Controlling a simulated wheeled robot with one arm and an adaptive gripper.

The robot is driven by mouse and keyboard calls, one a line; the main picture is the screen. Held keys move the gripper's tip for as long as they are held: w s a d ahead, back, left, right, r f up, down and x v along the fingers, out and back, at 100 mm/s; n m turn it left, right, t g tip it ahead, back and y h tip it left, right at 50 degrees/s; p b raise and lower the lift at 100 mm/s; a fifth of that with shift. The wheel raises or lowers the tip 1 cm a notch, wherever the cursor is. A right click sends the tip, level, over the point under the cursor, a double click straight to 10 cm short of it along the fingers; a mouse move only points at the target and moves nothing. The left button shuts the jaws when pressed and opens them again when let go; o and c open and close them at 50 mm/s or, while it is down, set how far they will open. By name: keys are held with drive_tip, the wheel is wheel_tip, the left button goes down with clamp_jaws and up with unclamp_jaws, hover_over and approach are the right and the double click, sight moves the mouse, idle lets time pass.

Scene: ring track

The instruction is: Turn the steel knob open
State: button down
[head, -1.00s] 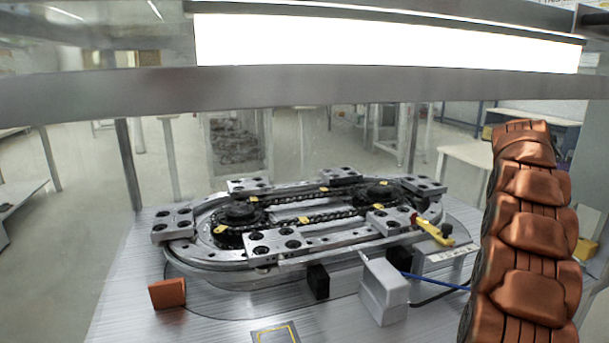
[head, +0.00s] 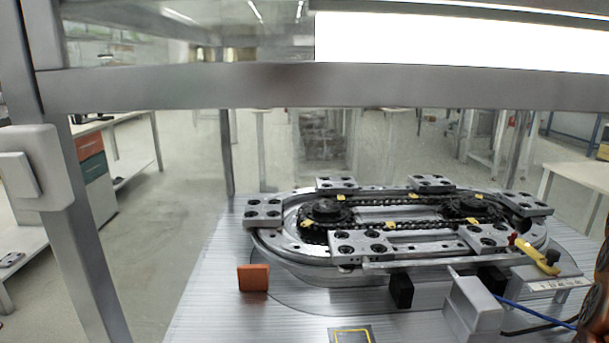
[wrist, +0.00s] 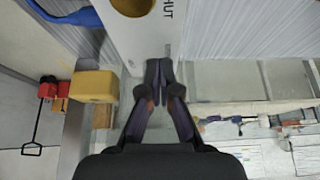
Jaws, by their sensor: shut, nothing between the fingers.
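I cannot make out a steel knob for certain in either view. In the wrist view, a pale plate (wrist: 125,40) carries lettering that reads in part "HUT" and a round yellow part (wrist: 133,5) cut off by the top edge. My gripper (wrist: 158,65) is shut and empty, with its fingertips at the plate's lower right edge in the picture; whether they touch it I cannot tell. In the head view, a yellow lever (head: 535,257) with a red end lies by a small marked plate (head: 557,286) at the track's right. My gripper is out of the head view.
The oval ring track (head: 395,270) with flat grey carriages stands on a ribbed table. An orange block (head: 253,278), a black block (head: 401,291) and a pale box (head: 472,308) stand at its front. A blue cable (head: 535,311) runs right. A metal frame beam (head: 300,88) crosses above.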

drive_tip(key=shift+w+a+r, duration=0.1)
drive_tip(key=shift+a, duration=0.15)
drive_tip(key=shift+r+p, duration=2)
drive_tip(key=shift+r, duration=0.95)
drive_tip(key=m+g+y+p, duration=0.1)
drive_tip(key=m+p, duration=0.3)
drive_tip(key=p, duration=0.5)
drive_tip(key=d+r+m+y+p, duration=0.1)
drive_tip(key=m+p, duration=0.3)
drive_tip(key=p, duration=0.5)
drive_tip(key=w+m+g+y+p, duration=0.1)
drive_tip(key=m+y+p, duration=0.1)
drive_tip(key=p, duration=0.7)
drive_tip(key=shift+d+r+m+g, duration=0.15)
drive_tip(key=shift+d+m+g, duration=0.15)
drive_tip(key=shift+m, duration=0.6)
